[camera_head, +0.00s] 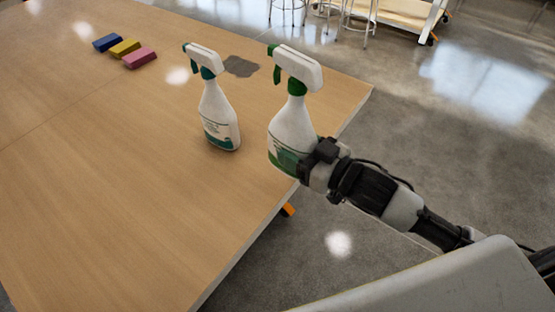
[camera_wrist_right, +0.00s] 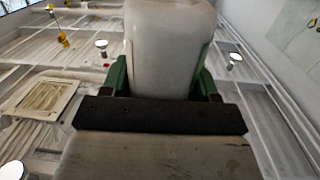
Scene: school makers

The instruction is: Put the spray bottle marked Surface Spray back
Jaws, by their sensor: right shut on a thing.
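My right gripper (camera_head: 308,168) is shut on the lower body of a white spray bottle with a green trigger (camera_head: 291,122), near the table's right edge. The bottle is upright; I cannot tell whether its base touches the table. In the right wrist view, its pale body (camera_wrist_right: 168,45) stands between the fingers. A second white spray bottle with a teal trigger (camera_head: 217,113) stands upright on the wooden table, just left of the held one and apart from it. The print on both labels is too small to read. My left gripper is not in view.
Blue (camera_head: 107,42), yellow (camera_head: 125,48) and pink (camera_head: 140,58) blocks lie in a row at the table's back left. A flat grey patch (camera_head: 240,66) lies behind the bottles. The table's front left (camera_head: 110,210) is clear. Stools (camera_head: 330,15) stand beyond.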

